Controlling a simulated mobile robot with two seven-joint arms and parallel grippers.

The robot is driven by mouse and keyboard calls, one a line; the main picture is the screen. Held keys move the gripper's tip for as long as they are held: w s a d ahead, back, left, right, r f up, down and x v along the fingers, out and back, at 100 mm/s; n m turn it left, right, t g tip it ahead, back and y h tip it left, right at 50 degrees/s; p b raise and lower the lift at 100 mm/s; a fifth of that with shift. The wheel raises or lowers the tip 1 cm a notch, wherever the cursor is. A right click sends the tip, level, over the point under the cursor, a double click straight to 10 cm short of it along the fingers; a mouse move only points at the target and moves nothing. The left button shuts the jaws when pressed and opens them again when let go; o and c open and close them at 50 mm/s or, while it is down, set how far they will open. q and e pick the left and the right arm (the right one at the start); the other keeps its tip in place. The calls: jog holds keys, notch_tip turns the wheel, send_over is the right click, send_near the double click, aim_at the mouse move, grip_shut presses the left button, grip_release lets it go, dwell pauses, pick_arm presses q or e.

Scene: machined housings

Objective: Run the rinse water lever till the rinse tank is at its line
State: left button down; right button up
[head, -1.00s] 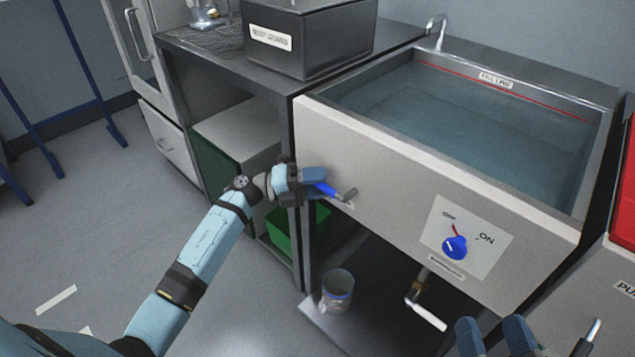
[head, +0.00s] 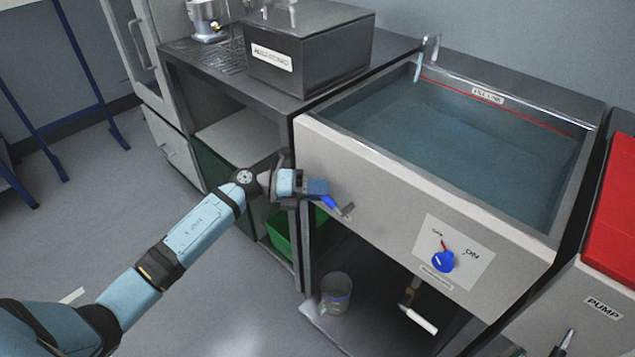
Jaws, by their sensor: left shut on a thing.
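The rinse tank (head: 322,142) is a pale-fronted sink holding bluish water (head: 455,135). A red line (head: 540,119) with a label (head: 488,97) runs along its inner back wall. The water surface lies below the red line, by how much is hard to tell. A pale blue stream (head: 418,68) shows under the tap (head: 433,45) at the back left corner. My left gripper (head: 318,190) is shut on the blue lever (head: 333,204) at the tank's front left, hiding part of it. The lever points down to the right. My right gripper is not in view.
A blue knob (head: 443,262) sits on a panel marked ON on the tank front. A drain pipe with a white handle (head: 418,320) hangs below. A dark box (head: 310,50) is on the left counter. A red-topped pump unit (head: 617,210) stands at right.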

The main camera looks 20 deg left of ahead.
pick_arm(q)
jog(key=shift+r, duration=0.1)
jog(key=c, duration=1.1)
grip_release()
jog(key=shift+o, duration=0.2)
jog(key=p+v, duration=0.1)
jog(key=v, duration=1.3)
jog(key=shift+d+r, duration=0.1)
